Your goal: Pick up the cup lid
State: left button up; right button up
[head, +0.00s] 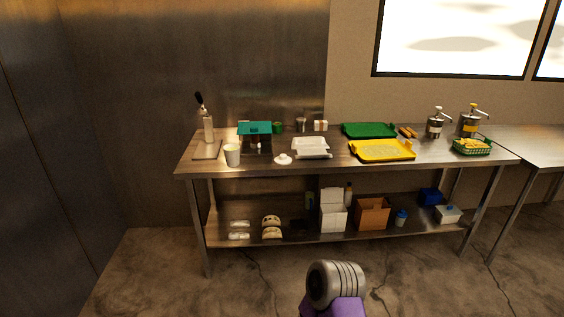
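A small white round lid (283,159) lies on the steel table near its front edge, left of the middle. It looks like the cup lid, with a raised middle. Neither of my grippers shows in the head view. A grey and purple part at the bottom middle looks like a link of my own arm, well short of the table.
The steel table (340,168) also holds a white tray (311,147), a yellow tray (382,150), a green tray (369,130), a teal-lidded box (255,129) and two pump dispensers. The floor in front is clear.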

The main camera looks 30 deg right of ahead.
aim_at(282, 160)
jog(key=z, duration=0.95)
jog(key=i, duration=0.95)
jog(key=z, duration=0.7)
jog(key=i, duration=1.45)
jog(key=u, duration=0.7)
